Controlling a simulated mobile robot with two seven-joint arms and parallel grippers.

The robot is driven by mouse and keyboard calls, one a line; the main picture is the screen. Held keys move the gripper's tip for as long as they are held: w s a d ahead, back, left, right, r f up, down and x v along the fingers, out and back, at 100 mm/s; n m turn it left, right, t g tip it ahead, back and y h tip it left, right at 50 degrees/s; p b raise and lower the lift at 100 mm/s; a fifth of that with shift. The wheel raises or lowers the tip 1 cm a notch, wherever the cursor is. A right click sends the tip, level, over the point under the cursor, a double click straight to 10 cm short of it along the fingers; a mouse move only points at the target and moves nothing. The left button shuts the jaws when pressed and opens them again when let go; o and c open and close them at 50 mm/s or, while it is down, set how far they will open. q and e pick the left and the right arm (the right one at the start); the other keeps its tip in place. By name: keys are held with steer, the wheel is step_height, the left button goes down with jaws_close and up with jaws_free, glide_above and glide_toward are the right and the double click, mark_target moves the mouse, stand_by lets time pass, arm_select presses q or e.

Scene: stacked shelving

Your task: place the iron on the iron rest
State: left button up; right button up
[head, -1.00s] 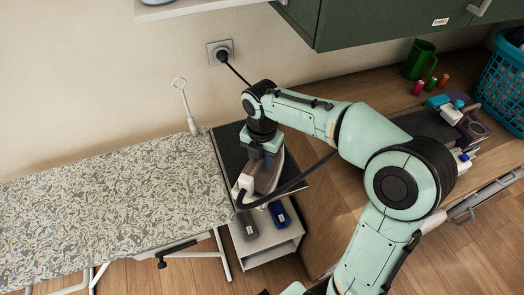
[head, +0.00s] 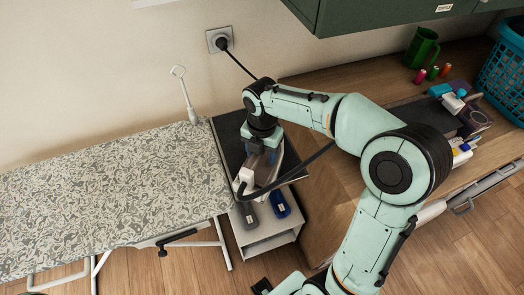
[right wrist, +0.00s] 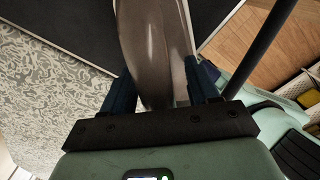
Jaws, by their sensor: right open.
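The iron (head: 262,177), grey with a white rear end and a dark cord, lies on the dark iron rest (head: 230,140) at the right end of the ironing board. My right gripper (head: 264,156) is low over the iron, and its arm hides part of it. In the right wrist view the brown-grey iron (right wrist: 152,45) sits between the two blue fingers of the open right gripper (right wrist: 163,85). Whether a finger touches it I cannot tell. My left gripper is not recognisable in either view.
The patterned ironing board (head: 100,205) is clear. Below the rest, a shelf unit (head: 268,238) holds a blue item (head: 280,204) and a grey one (head: 248,215). The cord runs to a wall socket (head: 213,40).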

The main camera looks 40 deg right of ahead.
step_height(320, 180, up, 12)
steer(key=shift+r+p, duration=0.15)
steer(key=shift+p, duration=0.9)
arm_select(q)
steer(key=w+r, duration=0.2)
steer(key=shift+r, duration=0.35)
